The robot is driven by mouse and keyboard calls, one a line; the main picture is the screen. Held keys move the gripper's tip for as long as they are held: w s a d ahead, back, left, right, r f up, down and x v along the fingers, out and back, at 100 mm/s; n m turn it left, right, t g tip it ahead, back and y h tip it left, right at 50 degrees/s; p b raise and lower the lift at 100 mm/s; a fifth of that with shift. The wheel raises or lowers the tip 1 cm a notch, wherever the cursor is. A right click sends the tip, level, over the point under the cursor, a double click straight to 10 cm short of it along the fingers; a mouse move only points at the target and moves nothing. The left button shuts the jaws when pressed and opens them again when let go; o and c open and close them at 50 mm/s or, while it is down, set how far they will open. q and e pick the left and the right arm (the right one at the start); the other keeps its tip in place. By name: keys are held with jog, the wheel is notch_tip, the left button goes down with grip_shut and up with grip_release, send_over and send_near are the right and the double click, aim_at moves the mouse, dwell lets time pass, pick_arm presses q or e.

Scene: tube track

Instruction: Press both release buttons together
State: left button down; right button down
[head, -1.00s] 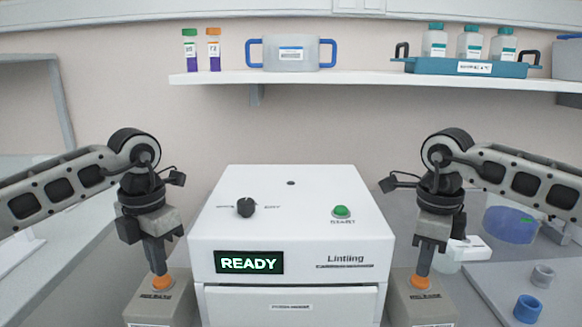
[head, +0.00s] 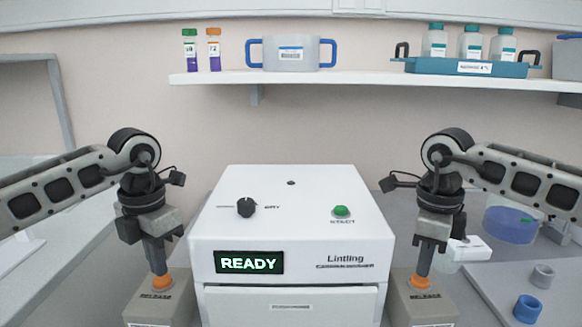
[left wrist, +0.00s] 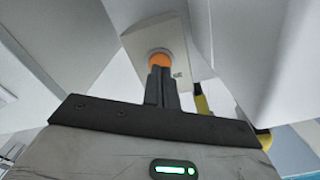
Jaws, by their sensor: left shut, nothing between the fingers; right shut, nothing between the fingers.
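The left release button (head: 161,283) is an orange cap on a grey box (head: 160,306) left of the white machine. My left gripper (head: 159,272) is shut and points down with its fingertips at the cap. In the left wrist view the shut fingers (left wrist: 161,72) overlap the orange cap (left wrist: 158,59); I cannot tell how far it is pressed. The right release button (head: 419,282) is a like orange cap on a grey box (head: 419,304) right of the machine. My right gripper (head: 422,273) is shut, with its tips at that cap.
The white machine (head: 290,215) stands between the boxes, with a black knob (head: 246,208), a green button (head: 341,211) and a lit READY display (head: 249,262). A shelf (head: 350,80) with bottles and containers is above. A blue cup (head: 528,308) stands at right.

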aim_at(161, 279)
pick_arm(q)
jog(key=shift+f, duration=0.65)
dwell(0.8)
jog(key=shift+r, duration=0.1)
dwell(0.5)
pick_arm(e)
jog(key=shift+f, duration=0.65)
jog(key=shift+r, duration=0.1)
dwell(0.8)
